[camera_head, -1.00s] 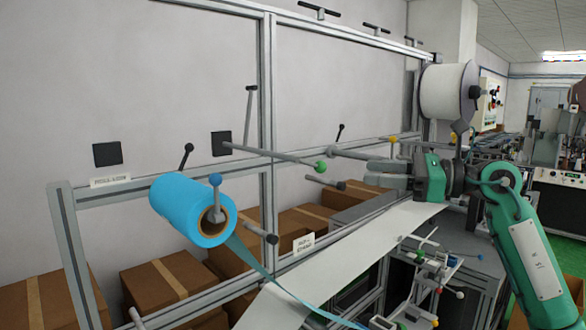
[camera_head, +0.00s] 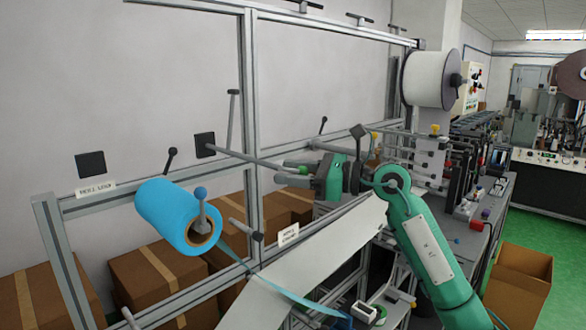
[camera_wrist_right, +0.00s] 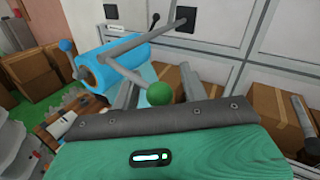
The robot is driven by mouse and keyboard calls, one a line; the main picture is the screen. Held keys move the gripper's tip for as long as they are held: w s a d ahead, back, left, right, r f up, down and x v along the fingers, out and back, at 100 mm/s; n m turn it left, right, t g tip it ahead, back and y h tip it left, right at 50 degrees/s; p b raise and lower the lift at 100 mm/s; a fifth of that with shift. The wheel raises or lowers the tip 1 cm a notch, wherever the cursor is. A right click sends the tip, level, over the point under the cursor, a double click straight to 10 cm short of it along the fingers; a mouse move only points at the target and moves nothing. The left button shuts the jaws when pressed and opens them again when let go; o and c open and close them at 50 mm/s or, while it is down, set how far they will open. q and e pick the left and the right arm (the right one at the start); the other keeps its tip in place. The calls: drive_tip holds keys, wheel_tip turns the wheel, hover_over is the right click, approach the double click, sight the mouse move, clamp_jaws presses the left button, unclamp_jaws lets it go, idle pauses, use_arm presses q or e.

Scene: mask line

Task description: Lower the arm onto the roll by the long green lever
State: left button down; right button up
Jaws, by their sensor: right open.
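The blue roll (camera_head: 165,213) hangs on its holder at the left in the head view; it also shows in the wrist view (camera_wrist_right: 122,62). The long lever (camera_head: 250,160) is a thin grey rod slanting out from a black wall plate. It ends in a green ball (camera_wrist_right: 159,94). My right gripper (camera_head: 283,173) is open at this end. In the wrist view its two grey fingers stand on either side of the ball, apart from it as far as I can see. The ball is partly hidden in the head view. My left gripper is not in view.
A blue-knobbed lever (camera_head: 200,194) stands at the roll's front end. The metal frame (camera_head: 252,120) rises behind. A pale web (camera_head: 300,265) runs below my right arm. Cardboard boxes (camera_head: 160,275) line the wall. A white reel (camera_head: 428,79) hangs farther back.

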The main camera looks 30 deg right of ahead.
drive_tip(key=shift+c, duration=0.2)
drive_tip(key=shift+d, duration=0.1)
clamp_jaws()
drive_tip(key=shift+r, duration=0.1)
